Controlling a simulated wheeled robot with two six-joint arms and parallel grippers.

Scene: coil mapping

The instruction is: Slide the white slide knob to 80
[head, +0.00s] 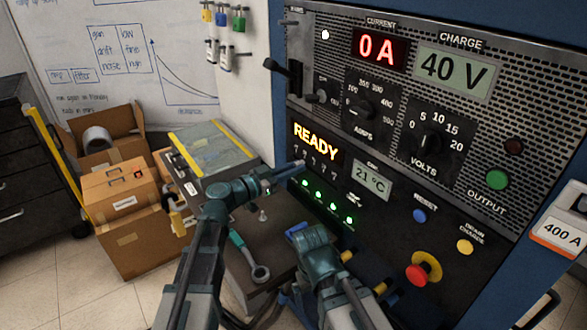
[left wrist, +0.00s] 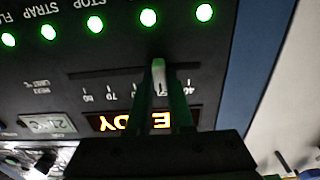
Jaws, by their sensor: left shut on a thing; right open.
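The white slide knob (left wrist: 158,75) shows in the left wrist view, which sees the panel upside down. It stands in a dark slot above a row of numbers. It is around the 50 region, between the 40 mark on the right and the 70 and 80 marks on the left; the fingers hide part of the scale. My left gripper (left wrist: 159,88) is shut on the knob. In the head view my left gripper (head: 292,170) reaches the panel's left edge below the READY display (head: 315,142), hiding the knob. My right gripper (head: 299,230) is open, low and away from the slider.
Green lights (head: 333,207) run below the slider. A temperature display (head: 371,182), blue button (head: 419,216) and red emergency knob (head: 418,274) are to the right. Cardboard boxes (head: 125,190) stand at left.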

